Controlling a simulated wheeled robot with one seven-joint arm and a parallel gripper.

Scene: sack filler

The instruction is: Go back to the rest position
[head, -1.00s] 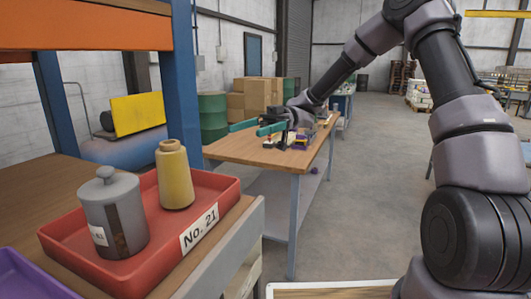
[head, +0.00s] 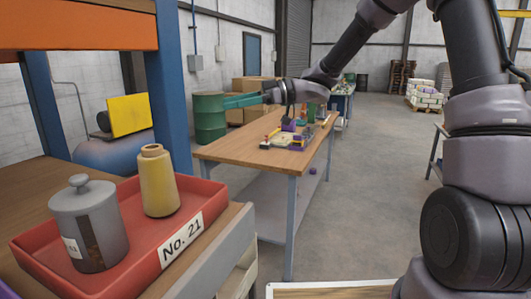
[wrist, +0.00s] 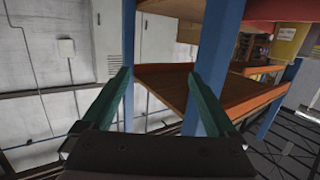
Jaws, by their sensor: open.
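My gripper (head: 243,101) has green fingers and is raised above the wooden workbench, pointing left in the head view. In the wrist view its two fingers (wrist: 158,95) stand wide apart with nothing between them. Behind them are a blue rack post and the rack's wooden shelf (wrist: 165,84). The arm reaches in from the upper right of the head view.
A red tray (head: 133,262) marked No. 21 holds a grey lidded jar (head: 88,225) and a yellow bottle (head: 159,180). Small items lie on the workbench (head: 238,150). A blue rack post (head: 170,85) stands left of my gripper. A green barrel (head: 209,117) stands behind.

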